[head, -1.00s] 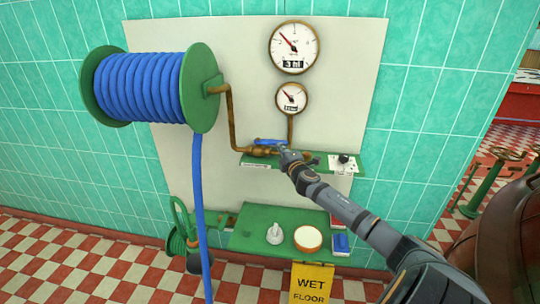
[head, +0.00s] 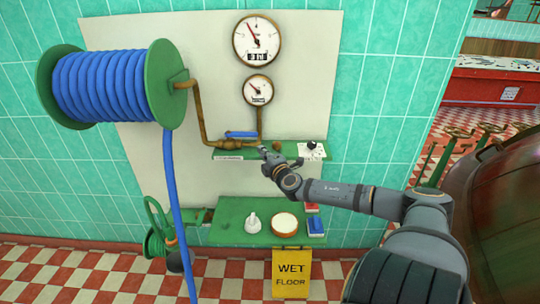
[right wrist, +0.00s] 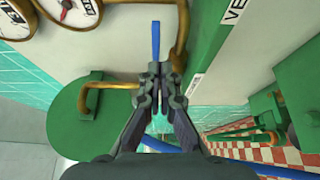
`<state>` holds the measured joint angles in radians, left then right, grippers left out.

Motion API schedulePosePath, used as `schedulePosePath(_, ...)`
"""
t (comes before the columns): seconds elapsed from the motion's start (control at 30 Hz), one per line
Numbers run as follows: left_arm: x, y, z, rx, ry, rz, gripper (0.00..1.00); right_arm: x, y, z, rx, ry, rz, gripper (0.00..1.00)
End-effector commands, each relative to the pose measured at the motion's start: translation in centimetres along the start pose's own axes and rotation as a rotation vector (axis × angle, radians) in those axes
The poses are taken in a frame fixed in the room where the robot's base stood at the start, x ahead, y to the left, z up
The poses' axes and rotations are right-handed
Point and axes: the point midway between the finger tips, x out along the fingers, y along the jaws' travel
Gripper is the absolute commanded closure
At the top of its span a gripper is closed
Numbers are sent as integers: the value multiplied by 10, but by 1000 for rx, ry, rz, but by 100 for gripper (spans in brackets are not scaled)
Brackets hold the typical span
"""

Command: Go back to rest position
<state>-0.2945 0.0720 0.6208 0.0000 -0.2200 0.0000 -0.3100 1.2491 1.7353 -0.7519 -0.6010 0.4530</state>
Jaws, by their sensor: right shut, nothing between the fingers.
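My right gripper (head: 268,154) is shut and empty at the front of the upper green shelf (head: 318,150), just right of and below the blue valve lever (head: 241,134). The lever lies level along the brass valve (head: 232,144). In the right wrist view my right gripper (right wrist: 159,75) shows shut fingers. The blue lever (right wrist: 156,40) is beyond the fingertips there, and I cannot tell the exact gap. My left gripper is not in view.
A hose reel with blue hose (head: 100,85) is on the wall at left. Two gauges (head: 257,38) are above the valve. A lower green shelf (head: 232,230) holds a white bowl and small items. A copper kettle (head: 490,215) is at right.

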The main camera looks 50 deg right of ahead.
Motion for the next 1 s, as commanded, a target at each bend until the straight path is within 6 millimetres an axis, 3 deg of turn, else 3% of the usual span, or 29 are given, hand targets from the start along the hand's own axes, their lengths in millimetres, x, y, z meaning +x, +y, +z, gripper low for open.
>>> schedulePosePath(0.03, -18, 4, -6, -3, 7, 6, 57, -8, 8, 2, -10, 3, -6, 100)
schedulePosePath(0.27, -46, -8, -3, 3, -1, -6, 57, -32, 8, 10, 1, 3, -1, 100)
schedulePosePath(0.8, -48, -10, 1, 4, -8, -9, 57, -39, 2, 12, 6, 2, 1, 100)
schedulePosePath(0.87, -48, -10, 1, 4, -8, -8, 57, -39, -4, 19, 10, -15, -10, 100)
schedulePosePath(0.93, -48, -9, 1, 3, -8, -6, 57, -41, -22, 40, 27, -68, -44, 100)
schedulePosePath(1.0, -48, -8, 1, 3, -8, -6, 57, -48, -56, 72, 56, -152, -107, 100)
